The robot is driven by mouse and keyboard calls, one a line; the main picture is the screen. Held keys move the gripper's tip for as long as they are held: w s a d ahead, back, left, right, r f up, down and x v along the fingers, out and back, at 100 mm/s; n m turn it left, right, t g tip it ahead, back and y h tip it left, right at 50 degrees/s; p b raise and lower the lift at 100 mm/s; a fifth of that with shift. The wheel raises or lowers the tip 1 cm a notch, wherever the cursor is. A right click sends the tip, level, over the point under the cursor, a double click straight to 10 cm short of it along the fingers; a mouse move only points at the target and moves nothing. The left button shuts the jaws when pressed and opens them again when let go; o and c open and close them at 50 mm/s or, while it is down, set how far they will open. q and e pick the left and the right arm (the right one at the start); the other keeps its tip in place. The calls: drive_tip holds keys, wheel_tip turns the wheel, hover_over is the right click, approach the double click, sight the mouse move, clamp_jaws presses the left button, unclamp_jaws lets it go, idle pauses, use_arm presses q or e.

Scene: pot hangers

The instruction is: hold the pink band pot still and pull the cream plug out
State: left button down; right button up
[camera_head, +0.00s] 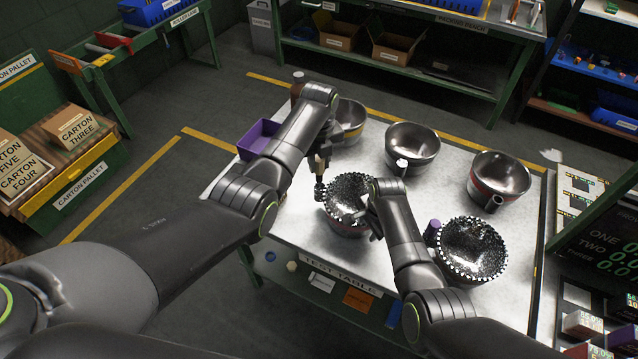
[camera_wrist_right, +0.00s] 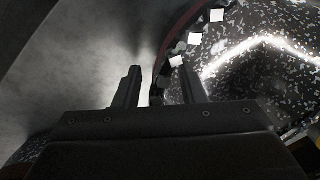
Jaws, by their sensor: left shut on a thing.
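The pink band pot (camera_head: 347,187) stands at the front middle of the table, full of dark, speckled contents. Its dull pinkish band shows low on its side and beside the rim in the right wrist view (camera_wrist_right: 183,32). My left gripper (camera_head: 320,188) is shut on this pot at its left rim. My right gripper (camera_head: 368,222) is low at the pot's right front side. In the right wrist view its two fingers (camera_wrist_right: 158,88) stand apart, with a small dark part of the pot's side between them. I cannot make out a cream plug on this pot.
Another speckle-filled pot (camera_head: 473,246) with a purple plug (camera_head: 432,230) stands at the right. Empty pots stand behind, one (camera_head: 412,143) with a pale plug (camera_head: 402,163), one (camera_head: 500,174) with a red band. A purple bin (camera_head: 257,138) and a brown bottle (camera_head: 298,84) are at the left.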

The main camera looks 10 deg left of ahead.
wheel_tip(320, 180, up, 12)
drive_tip(key=s+d, duration=0.1)
drive_tip(key=shift+s, duration=0.15)
idle(0.5)
